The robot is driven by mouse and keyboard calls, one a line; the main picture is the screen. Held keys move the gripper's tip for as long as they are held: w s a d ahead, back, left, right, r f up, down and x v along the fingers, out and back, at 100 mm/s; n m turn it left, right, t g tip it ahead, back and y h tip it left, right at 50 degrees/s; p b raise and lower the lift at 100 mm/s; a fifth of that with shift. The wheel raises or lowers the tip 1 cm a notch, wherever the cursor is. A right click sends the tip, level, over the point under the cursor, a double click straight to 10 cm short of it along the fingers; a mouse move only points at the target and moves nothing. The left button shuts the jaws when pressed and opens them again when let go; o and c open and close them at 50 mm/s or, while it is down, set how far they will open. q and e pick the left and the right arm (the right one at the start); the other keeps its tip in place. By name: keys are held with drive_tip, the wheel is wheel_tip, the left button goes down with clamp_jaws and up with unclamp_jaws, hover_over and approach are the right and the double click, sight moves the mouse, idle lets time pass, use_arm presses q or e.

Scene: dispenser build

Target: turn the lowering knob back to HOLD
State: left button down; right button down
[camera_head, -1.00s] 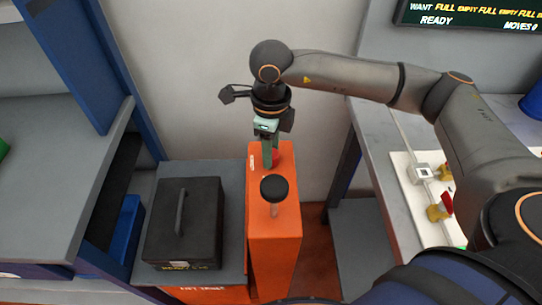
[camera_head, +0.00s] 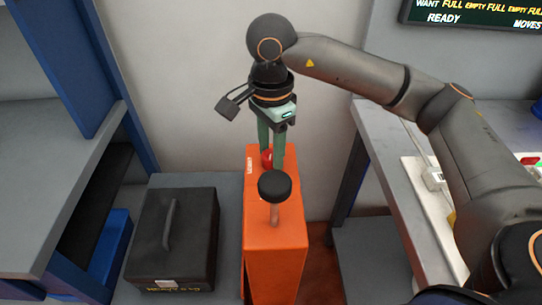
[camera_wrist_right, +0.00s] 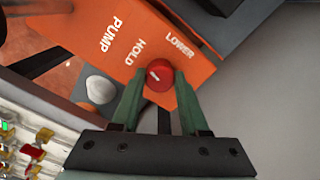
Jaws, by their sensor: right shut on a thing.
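The red lowering knob (camera_head: 267,158) sits on top of the orange box (camera_head: 275,240), toward its far end. In the right wrist view the knob (camera_wrist_right: 159,76) has a short white mark on its face, on the side toward the HOLD label (camera_wrist_right: 135,52). The LOWER label (camera_wrist_right: 180,46) is on the other side. Whether the mark lines up exactly with HOLD I cannot tell. My right gripper (camera_head: 270,160) points down with its green fingers on either side of the knob, shut on it. My left gripper is not in view.
A black round-topped handle (camera_head: 274,185) stands on the orange box just in front of my right gripper. A black lidded case (camera_head: 172,240) lies to the left. A grey bench (camera_head: 385,150) is to the right, and a display (camera_head: 480,14) hangs at upper right.

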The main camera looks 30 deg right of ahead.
drive_tip(key=shift+n+b, duration=0.45)
drive_tip(key=shift+n, duration=0.95)
drive_tip(key=shift+c, duration=2.1)
unclamp_jaws()
